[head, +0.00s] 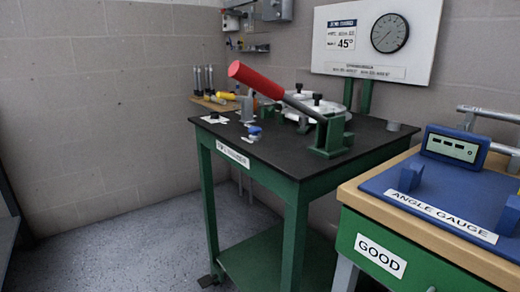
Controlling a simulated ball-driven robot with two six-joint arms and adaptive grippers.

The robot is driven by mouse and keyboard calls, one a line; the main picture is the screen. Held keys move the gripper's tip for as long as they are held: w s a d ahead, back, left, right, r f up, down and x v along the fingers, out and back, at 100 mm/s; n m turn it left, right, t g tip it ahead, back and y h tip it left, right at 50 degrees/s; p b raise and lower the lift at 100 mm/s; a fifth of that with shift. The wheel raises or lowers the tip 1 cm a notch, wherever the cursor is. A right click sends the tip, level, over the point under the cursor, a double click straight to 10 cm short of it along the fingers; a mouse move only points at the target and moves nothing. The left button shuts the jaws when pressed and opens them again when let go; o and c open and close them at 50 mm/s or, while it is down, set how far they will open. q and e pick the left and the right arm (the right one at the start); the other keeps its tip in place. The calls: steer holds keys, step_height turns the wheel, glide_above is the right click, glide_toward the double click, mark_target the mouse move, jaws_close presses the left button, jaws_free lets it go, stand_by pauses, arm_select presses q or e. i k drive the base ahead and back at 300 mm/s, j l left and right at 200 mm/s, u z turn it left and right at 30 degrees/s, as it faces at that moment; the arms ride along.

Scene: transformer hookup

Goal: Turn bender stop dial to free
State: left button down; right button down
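The tube bender (330,138) stands on a black-topped green table. Its lever, with a red grip (256,79), slants up to the left. White round parts (298,103) with black knobs sit behind the lever. At the table's left front are a small blue knob (255,130) and a black knob (214,115) on a white plate. Which of these is the stop dial, and its setting, are too small to tell. A round dark dial (390,33) is on the white wall board beside a "45°" sign. Neither of my grippers is in view.
A wood-topped green bench at right, labelled GOOD (380,256), carries a blue angle gauge (440,205) with a display (455,147). A wooden board with tools (212,100) is at the table's back left. Grey floor (130,245) is open at left.

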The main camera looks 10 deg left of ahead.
mark_target(213, 115)
steer(key=i+j, duration=0.15)
steer(key=j, duration=0.25)
steer(key=i+j, duration=0.2)
steer(key=j, duration=0.2)
steer(key=i+j+u, duration=0.1)
steer(key=j, duration=0.35)
steer(key=i+j, duration=0.2)
steer(key=j, duration=0.15)
steer(key=i+j, duration=0.2)
steer(key=j, duration=0.2)
steer(key=j+u, duration=0.05)
